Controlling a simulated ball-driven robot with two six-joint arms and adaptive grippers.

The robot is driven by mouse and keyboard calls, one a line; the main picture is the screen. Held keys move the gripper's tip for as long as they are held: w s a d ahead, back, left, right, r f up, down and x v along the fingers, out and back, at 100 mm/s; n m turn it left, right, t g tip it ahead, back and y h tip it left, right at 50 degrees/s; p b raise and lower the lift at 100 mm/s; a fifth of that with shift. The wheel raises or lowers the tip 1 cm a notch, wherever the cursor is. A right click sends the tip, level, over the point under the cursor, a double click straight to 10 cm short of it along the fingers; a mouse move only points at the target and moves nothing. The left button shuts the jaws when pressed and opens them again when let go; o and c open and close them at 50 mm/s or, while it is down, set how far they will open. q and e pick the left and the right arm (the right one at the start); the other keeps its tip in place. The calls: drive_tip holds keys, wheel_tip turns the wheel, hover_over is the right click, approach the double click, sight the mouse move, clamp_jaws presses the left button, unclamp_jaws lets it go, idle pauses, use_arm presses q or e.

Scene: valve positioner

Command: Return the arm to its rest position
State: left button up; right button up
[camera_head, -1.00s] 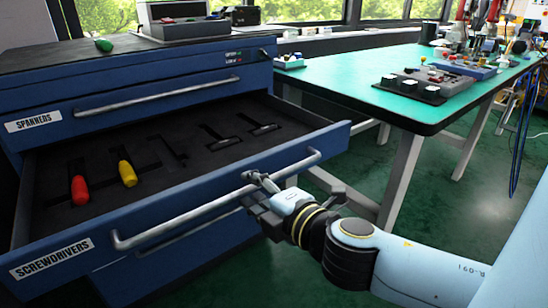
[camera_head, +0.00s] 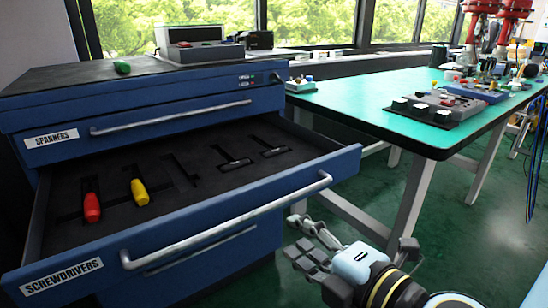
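My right gripper (camera_head: 298,236) is in the lower middle of the head view, to the right of the open screwdriver drawer (camera_head: 345,165). Its fingers look spread, with nothing between them. It is apart from the drawer's silver handle (camera_head: 230,222), which shows whole. My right arm comes in from the lower right corner and is mostly cut off by the frame. My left gripper is not in view.
The drawer stands pulled out, holding a red screwdriver (camera_head: 92,207) and a yellow screwdriver (camera_head: 139,191) among dark slots. The spanners drawer (camera_head: 170,117) above is shut. A green-topped workbench (camera_head: 350,105) stands to the right. Green floor lies between them.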

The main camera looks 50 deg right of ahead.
drive_tip(key=shift+w, duration=0.1)
drive_tip(key=w+d+f+m+g, duration=0.15)
drive_tip(key=w+f, duration=0.25)
drive_tip(key=f, duration=0.6)
drive_tip(key=s+f+m+g+p, duration=0.1)
drive_tip(key=s+f+m+g, duration=0.2)
drive_tip(key=f, duration=0.7)
drive_tip(key=s+f+m+g, duration=0.2)
drive_tip(key=s+f+g, duration=0.1)
drive_tip(key=f, duration=0.6)
drive_tip(key=s+f+m+g+y, duration=0.1)
drive_tip(key=s+f+m+g, duration=0.1)
drive_tip(key=s+f, duration=0.3)
drive_tip(key=s+a+f+m+g+y, duration=0.1)
drive_tip(key=s+f+m+g, duration=0.2)
drive_tip(key=s, duration=1)
drive_tip(key=s+f+m+g, duration=0.2)
drive_tip(key=s+f+m, duration=0.1)
drive_tip(key=s+f, duration=0.5)
drive_tip(key=shift+s+a+f+y+p, duration=0.2)
drive_tip(key=shift+s+y+p, duration=0.1)
drive_tip(key=shift+s+y, duration=0.1)
